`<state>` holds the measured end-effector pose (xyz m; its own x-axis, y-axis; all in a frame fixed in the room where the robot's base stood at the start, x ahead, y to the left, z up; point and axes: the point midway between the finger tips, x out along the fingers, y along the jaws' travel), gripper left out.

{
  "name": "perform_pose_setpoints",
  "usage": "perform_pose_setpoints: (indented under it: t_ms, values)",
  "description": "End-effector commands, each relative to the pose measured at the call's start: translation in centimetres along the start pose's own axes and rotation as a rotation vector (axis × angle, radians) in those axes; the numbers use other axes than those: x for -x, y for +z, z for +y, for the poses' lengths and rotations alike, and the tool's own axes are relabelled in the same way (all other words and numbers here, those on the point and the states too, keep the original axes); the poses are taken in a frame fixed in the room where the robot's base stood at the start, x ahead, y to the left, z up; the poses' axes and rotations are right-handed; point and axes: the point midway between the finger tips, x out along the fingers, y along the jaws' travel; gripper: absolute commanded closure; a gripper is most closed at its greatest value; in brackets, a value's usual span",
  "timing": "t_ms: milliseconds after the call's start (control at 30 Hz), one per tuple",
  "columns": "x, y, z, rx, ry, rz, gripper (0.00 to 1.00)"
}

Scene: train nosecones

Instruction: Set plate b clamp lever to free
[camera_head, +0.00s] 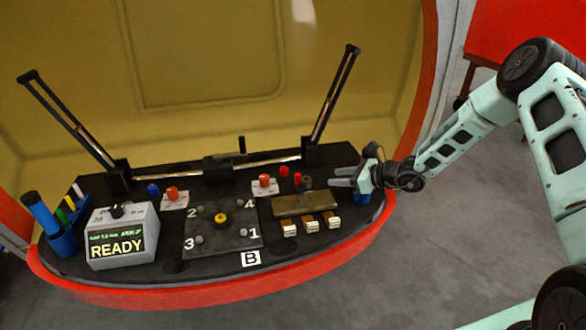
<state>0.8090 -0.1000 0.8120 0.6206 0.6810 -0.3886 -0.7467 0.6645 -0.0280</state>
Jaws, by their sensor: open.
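A dark plate (232,238) lies mid-table with a yellow-and-black knob (221,218) at its centre, numbers 1 to 4 at its corners and a "B" label (250,259) at its front edge. Two red-topped parts on pale bases stand behind it, one on the left (172,194) and one on the right (264,184). A short black upright handle (241,145) stands on the rear bar. I cannot tell which of these is the clamp lever, nor its setting. My gripper (343,178) is open and empty at the table's right end, its fingers pointing left, apart from the plate.
A grey box reading "READY" (118,246) and a blue holder with pens (62,242) stand at left. A brown block (305,204) with several pale-ended pieces lies right of the plate. Two slanted black posts (68,122) (334,95) rise behind. A blue cylinder is below my gripper.

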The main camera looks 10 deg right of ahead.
Motion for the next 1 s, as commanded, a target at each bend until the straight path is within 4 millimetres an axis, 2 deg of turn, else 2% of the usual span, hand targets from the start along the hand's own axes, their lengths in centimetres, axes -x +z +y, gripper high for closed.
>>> perform_pose_setpoints:
  t_ms: [100,267,367,800,1000]
  values:
    - [0.2,-1.1,-1.2,-0.045,-0.039,-0.006,0.59]
    - [-1.0,-1.2,-1.4,-0.053,-0.044,-0.007,0.59]
    - [-2.6,-1.2,-1.4,-0.051,-0.042,-0.007,0.59]
    - [-11.8,-1.1,-1.6,-0.047,-0.04,-0.006,0.59]
    - [-15.1,-1.2,-1.9,-0.047,-0.042,-0.006,0.59]
